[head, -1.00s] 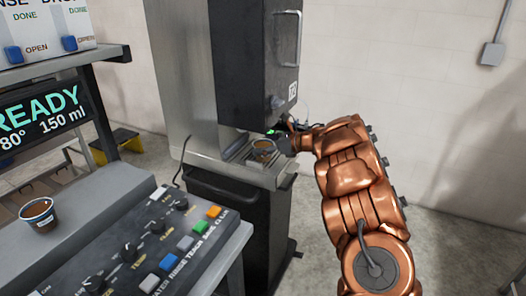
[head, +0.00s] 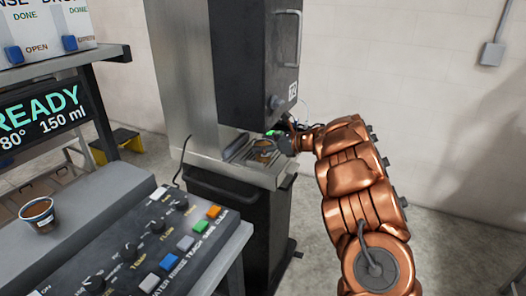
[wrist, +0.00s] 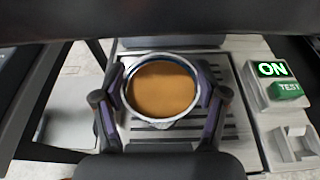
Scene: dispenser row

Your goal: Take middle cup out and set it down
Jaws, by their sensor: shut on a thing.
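The middle cup (wrist: 161,88) is full of brown liquid. In the wrist view it stands between the two fingers of my gripper (wrist: 161,100), which is shut on its sides. The cup is over a slotted drip tray (wrist: 231,122); I cannot tell whether it touches the tray. In the head view the cup (head: 262,146) is small and partly hidden, under the dark dispenser head, with my gripper (head: 272,145) coming in from the right.
Another filled cup (head: 38,215) stands on the grey counter at the left, behind a control panel (head: 150,245) with knobs and coloured buttons. The dark dispenser head (head: 254,65) hangs close above my gripper. A green ON light (wrist: 272,69) glows beside the tray.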

